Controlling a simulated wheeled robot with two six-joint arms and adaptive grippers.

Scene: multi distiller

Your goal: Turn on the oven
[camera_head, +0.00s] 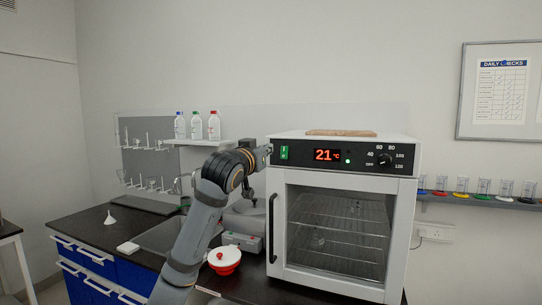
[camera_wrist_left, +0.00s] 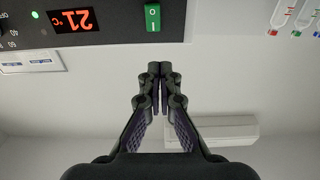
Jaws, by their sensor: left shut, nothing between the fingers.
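The white oven (camera_head: 404,235) stands on the bench with its glass door closed and wire shelves inside. Its black panel has a green rocker switch (camera_head: 284,152), a red display (camera_head: 327,155) reading 21 °C, a small lit indicator (camera_head: 348,161) and a temperature knob (camera_head: 384,160). My left gripper (camera_head: 268,150) is at the panel's left edge, just left of the green switch. In the left wrist view the picture is upside down; the gripper (camera_wrist_left: 160,70) is shut and empty, with the green switch (camera_wrist_left: 152,17) beyond its tips. Contact with the switch is not visible. My right gripper is not in view.
A shelf (camera_head: 205,142) with several bottles is behind my left arm. The vertical door handle (camera_head: 272,228) sticks out at the oven's left. A brown slab (camera_head: 340,133) lies on top.

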